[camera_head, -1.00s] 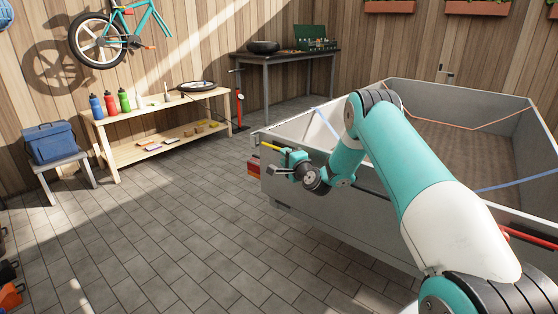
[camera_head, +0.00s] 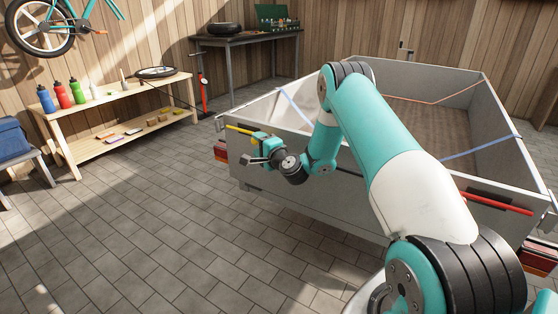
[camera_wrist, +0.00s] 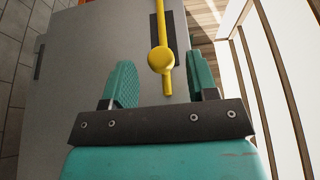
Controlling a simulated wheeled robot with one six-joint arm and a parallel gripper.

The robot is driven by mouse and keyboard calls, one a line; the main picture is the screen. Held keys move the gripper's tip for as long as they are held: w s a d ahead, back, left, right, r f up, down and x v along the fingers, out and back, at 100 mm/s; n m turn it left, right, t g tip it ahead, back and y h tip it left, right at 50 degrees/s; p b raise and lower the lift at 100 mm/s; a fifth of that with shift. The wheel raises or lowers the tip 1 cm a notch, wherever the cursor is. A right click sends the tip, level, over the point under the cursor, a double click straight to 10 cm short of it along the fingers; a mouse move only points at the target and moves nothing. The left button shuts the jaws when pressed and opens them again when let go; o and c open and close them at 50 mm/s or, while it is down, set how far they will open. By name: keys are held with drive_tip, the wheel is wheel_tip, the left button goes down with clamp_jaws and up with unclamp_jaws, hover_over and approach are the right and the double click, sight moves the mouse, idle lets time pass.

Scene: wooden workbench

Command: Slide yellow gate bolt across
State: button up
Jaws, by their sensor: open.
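The yellow gate bolt (camera_head: 238,128) lies along the top left of the grey trailer's tailgate (camera_head: 300,189). In the wrist view the bolt (camera_wrist: 161,30) is a yellow rod with a round knob and a short stub below it. My gripper (camera_head: 258,147) is at the tailgate's left end, next to the bolt. In the wrist view my open gripper (camera_wrist: 162,78) has one teal finger on each side of the knob, with visible gaps. I cannot tell from this view how deep the knob sits between the fingers.
A red bar (camera_head: 497,203) is on the right part of the tailgate. A blue strap (camera_head: 480,146) crosses the trailer. A wooden bench (camera_head: 130,143) with bottles stands at the left. The paved floor (camera_head: 150,230) in front of the tailgate is clear.

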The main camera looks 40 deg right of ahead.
drive_tip(key=s+b, duration=1.2)
drive_tip(key=b, duration=0.1)
drive_tip(key=shift+s+a, duration=0.25)
drive_tip(key=shift+a, duration=0.1)
